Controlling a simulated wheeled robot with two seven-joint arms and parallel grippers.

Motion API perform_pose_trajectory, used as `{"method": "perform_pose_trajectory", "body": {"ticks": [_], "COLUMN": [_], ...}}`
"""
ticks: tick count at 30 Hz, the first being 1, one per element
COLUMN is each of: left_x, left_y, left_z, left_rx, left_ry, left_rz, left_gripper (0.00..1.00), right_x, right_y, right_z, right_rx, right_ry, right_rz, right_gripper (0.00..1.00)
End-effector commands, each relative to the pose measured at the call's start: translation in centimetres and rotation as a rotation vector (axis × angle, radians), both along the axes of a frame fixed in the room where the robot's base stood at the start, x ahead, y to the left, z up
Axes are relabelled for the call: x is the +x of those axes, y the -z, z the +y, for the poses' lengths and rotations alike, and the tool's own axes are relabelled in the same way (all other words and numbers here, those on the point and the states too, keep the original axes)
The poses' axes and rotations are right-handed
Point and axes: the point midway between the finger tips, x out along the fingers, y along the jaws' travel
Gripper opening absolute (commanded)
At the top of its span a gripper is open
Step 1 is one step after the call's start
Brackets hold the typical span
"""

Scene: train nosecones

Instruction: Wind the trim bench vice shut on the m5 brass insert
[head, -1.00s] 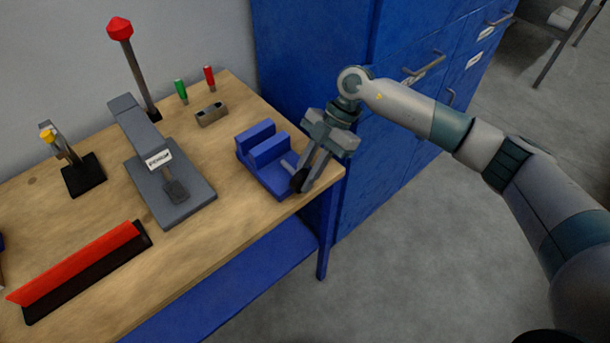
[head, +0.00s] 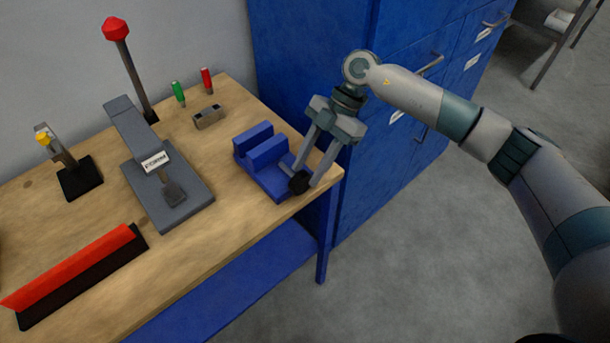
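The blue bench vice (head: 246,155) sits near the right end of the wooden bench, with a gap between its two upright jaws. I cannot make out a brass insert in it. A black knob (head: 299,182) is at the vice's front right, near the bench edge. My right gripper (head: 304,179) reaches down from the upper right, its two fingers on either side of the knob and seemingly closed on it. The fingers partly cover the knob and the spindle. My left gripper is not in view.
A grey press (head: 190,205) with a red-topped lever (head: 116,30) stands left of the vice. A small grey block (head: 209,117), green (head: 178,92) and red (head: 206,79) handled tools are behind. A red and black bar (head: 75,275) lies in front. Blue cabinets (head: 310,60) stand close behind my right gripper.

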Motion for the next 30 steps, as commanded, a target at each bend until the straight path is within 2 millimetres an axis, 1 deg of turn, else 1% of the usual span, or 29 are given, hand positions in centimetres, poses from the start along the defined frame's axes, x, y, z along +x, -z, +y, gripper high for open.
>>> {"method": "perform_pose_trajectory", "body": {"ticks": [1,9,14,18,20,25,27,30], "left_x": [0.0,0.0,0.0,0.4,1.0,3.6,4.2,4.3], "left_y": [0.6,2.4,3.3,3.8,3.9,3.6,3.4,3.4], "left_z": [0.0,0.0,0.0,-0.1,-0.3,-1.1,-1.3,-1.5], "left_rx": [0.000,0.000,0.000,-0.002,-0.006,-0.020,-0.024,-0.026], "left_ry": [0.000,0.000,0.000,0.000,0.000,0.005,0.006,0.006], "left_rz": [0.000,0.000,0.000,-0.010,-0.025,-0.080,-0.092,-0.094], "left_gripper": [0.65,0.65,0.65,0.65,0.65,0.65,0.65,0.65], "right_x": [0.5,2.3,3.4,4.2,4.4,4.8,4.9,4.9], "right_y": [-0.5,-4.9,-7.6,-9.5,-10.1,-11.3,-11.5,-11.6], "right_z": [-0.5,-3.0,-4.5,-5.6,-5.9,-6.6,-6.7,-6.7], "right_rx": [-0.001,-0.001,0.001,0.001,0.001,0.001,0.001,0.002], "right_ry": [0.002,0.002,0.003,0.002,0.002,0.000,0.000,0.000], "right_rz": [-0.004,-0.004,-0.004,-0.003,-0.003,-0.002,-0.002,-0.001], "right_gripper": [0.36,0.36,0.36,0.36,0.36,0.36,0.36,0.36]}}
